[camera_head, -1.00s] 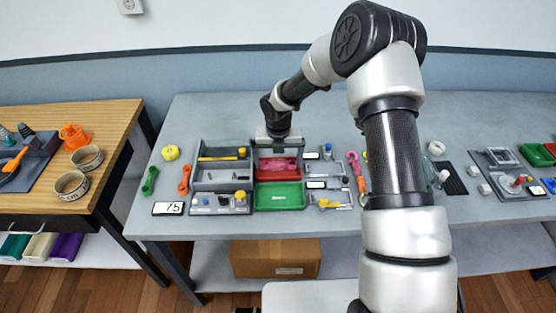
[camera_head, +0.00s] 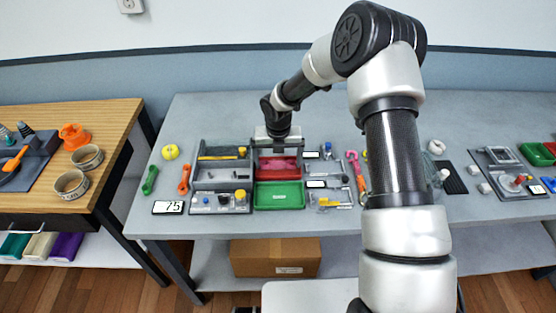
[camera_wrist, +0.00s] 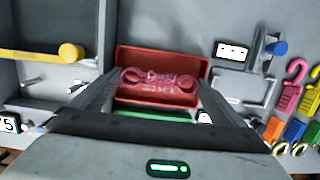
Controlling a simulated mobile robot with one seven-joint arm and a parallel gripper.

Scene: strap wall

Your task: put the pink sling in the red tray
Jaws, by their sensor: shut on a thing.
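The pink sling (camera_wrist: 160,80) shows in the wrist view as a short band with a rounded knob at each end, lying level across the red tray. The red tray (camera_wrist: 187,61) is a shallow box and surrounds the sling in this view. It also shows in the head view (camera_head: 291,176), below my gripper (camera_head: 278,148). In the wrist view my gripper (camera_wrist: 160,93) has one finger on each side of the sling, shut on it. How far the sling is above the tray floor I cannot tell.
A green tray (camera_head: 279,195) lies just in front of the red tray. A grey divided rack (camera_head: 222,175) with a yellow-handled tool stands to the left. Orange and pink hooks (camera_wrist: 295,70) lie to the right. A low grey wall stands behind the red tray.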

